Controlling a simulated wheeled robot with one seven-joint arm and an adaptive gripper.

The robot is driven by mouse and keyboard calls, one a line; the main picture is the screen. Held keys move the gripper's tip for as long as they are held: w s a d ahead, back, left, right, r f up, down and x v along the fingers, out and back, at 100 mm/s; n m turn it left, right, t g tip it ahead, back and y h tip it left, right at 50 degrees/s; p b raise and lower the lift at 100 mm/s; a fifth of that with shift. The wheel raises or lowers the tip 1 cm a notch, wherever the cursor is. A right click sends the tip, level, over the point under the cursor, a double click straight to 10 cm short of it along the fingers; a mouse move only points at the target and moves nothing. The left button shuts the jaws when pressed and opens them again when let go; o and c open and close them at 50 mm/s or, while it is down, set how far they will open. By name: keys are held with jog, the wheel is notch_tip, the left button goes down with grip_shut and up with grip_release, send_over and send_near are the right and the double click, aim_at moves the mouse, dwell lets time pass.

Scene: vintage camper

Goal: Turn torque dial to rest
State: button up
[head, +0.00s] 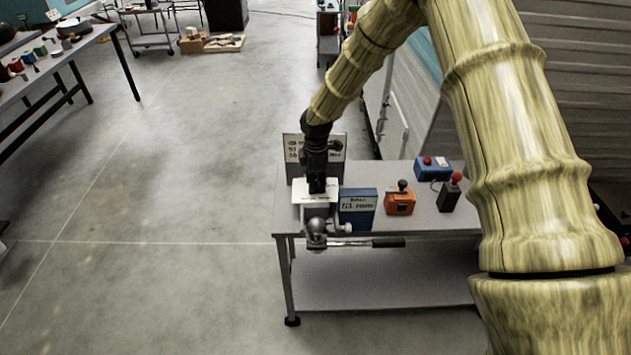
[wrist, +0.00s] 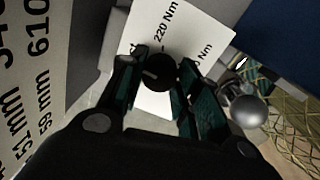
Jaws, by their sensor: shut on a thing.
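The torque dial (wrist: 156,73) is a small round black knob with a light pointer line, in the wrist view. It sits on a white scale plate (wrist: 195,35) printed "220 Nm" and a second, partly hidden "Nm" figure. The line points roughly left in that view. My gripper (wrist: 157,82) has a finger on each side of the knob and is shut on it. In the head view my gripper (head: 317,188) reaches down onto the white-topped device at the table's left front; the dial is hidden there.
A blue box (head: 358,208) stands close right of the device, then an orange box (head: 399,203). A sign board (head: 293,160) stands behind. Floor to the left is clear.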

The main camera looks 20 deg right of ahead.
aim_at(317, 185)
jog(key=shift+n, duration=0.3)
dwell(0.4)
jog(key=o, duration=1.1)
jog(key=shift+d, duration=0.1)
jog(key=shift+c, duration=0.2)
jog(key=shift+r, duration=0.15)
jog(key=shift+r, duration=0.3)
notch_tip(317, 185, up, 11)
jog(key=shift+s, duration=0.3)
jog(key=shift+r, duration=0.1)
